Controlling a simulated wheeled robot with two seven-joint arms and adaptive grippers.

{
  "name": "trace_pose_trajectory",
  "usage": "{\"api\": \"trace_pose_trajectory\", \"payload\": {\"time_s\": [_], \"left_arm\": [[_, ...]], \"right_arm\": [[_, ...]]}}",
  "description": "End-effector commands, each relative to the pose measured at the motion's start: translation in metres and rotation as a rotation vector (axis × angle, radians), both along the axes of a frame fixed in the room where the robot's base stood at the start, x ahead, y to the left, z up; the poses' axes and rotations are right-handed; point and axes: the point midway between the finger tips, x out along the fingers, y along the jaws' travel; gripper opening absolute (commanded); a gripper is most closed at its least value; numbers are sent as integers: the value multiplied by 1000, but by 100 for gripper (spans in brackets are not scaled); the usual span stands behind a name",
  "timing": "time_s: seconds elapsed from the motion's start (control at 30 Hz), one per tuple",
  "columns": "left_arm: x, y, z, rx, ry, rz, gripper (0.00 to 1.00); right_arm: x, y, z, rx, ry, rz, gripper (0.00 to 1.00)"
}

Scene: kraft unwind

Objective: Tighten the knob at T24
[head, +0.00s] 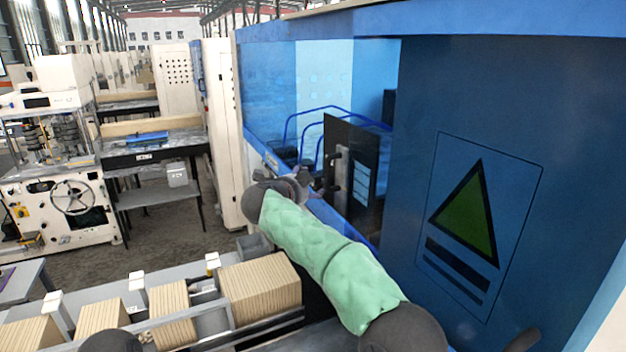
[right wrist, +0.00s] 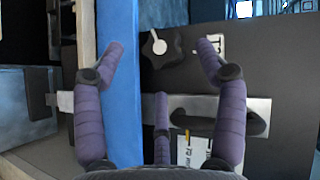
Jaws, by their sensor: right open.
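A dark knob (right wrist: 168,48) with a lobed rim and a white pointer sits on a black panel (right wrist: 275,75) in the right wrist view. A white label (right wrist: 216,43), partly covered by a fingertip, is just right of it; its text starts with T and the rest is unreadable. My right gripper (right wrist: 161,50) is open, its purple-grey fingers spread to either side of the knob in the picture, with no visible contact. In the head view the right gripper (head: 300,180) is beside the black panel (head: 338,140) at the blue machine's opening. My left gripper is out of view.
A metal plate with a dark slotted handle (right wrist: 255,122) lies below the knob. A blue upright edge (right wrist: 120,120) runs at left. In the head view, the blue machine (head: 410,80) fills the right, and a conveyor with wooden blocks (head: 262,285) runs below my arm.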

Motion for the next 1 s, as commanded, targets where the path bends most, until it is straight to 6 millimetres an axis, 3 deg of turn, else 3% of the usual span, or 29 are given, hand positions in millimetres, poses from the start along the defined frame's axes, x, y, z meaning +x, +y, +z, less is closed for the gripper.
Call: {"api": "trace_pose_trajectory", "payload": {"time_s": [0.1, 0.3, 0.73, 0.9, 1.0], "left_arm": [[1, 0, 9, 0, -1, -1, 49], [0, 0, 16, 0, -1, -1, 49], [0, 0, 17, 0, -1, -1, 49], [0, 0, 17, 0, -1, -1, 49], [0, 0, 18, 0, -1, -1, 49]], "right_arm": [[19, -9, -4, -1, 1, -2, 72], [38, -17, -10, -1, 0, -1, 72], [44, -21, -14, -2, -1, 0, 72], [44, -20, -14, -1, 0, 1, 24], [44, -20, -13, -1, -1, 2, 17]]}}
